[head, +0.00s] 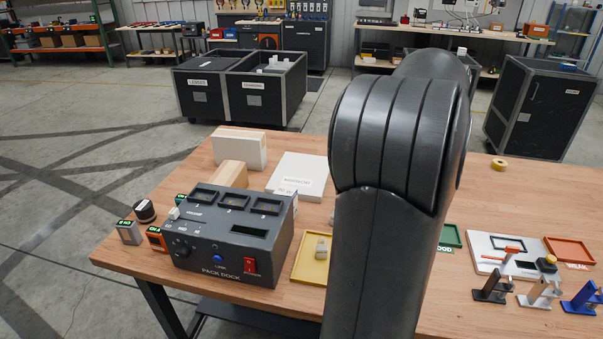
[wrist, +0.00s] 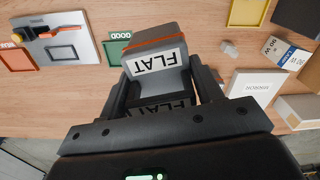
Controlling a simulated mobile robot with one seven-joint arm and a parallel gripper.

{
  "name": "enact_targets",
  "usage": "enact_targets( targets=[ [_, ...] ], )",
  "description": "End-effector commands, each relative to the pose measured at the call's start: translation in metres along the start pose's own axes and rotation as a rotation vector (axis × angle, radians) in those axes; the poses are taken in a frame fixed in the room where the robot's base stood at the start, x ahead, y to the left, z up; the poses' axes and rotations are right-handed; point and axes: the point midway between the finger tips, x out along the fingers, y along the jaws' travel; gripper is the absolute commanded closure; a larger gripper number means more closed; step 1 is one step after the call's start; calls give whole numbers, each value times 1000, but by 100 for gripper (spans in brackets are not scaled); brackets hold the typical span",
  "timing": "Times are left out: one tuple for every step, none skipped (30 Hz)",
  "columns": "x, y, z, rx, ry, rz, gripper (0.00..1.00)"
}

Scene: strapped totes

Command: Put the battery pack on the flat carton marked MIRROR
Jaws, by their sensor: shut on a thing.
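My gripper (wrist: 160,88) is shut on a grey battery pack (wrist: 155,42) with an orange stripe and a white FLAT label. The pack sits between the two fingers, above the wooden table in the wrist view. The flat white carton marked MIRROR (head: 300,170) lies on the table behind the pack dock in the head view. It also shows in the wrist view (wrist: 262,78), right of the gripper and apart from it. My arm hides the gripper and pack in the head view.
The pack dock (head: 228,240) stands at the table's front left. A wooden block (head: 230,175) and a white box (head: 239,148) stand left of the carton. A yellow tray (head: 301,272) lies right of the dock. Green (head: 450,236) and red (head: 570,252) trays lie at right.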

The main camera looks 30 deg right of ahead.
Motion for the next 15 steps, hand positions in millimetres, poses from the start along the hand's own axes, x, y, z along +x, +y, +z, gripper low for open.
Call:
enact_targets(
  targets=[
    [-2,-3,-8,-28,2,1,93],
    [-2,-5,-12,-51,3,1,93],
    [-3,-9,-19,-80,1,1,93],
    [-4,-12,-25,-108,2,1,93],
    [-4,-16,-31,-134,2,1,93],
    [-5,-21,-40,-175,2,1,93],
    [-5,-25,-47,-208,2,1,93],
    [-6,-30,-54,-243,3,1,93],
    [-6,-37,-65,-293,2,1,93],
    [-6,-43,-73,-334,2,0,93],
    [-6,-49,-82,-377,2,0,93],
    [-7,-58,-95,-440,3,1,93],
    [-6,-66,-105,-490,2,0,93],
    [-6,-74,-115,-544,2,0,93],
    [-5,-86,-129,-617,4,0,93]
  ],
)
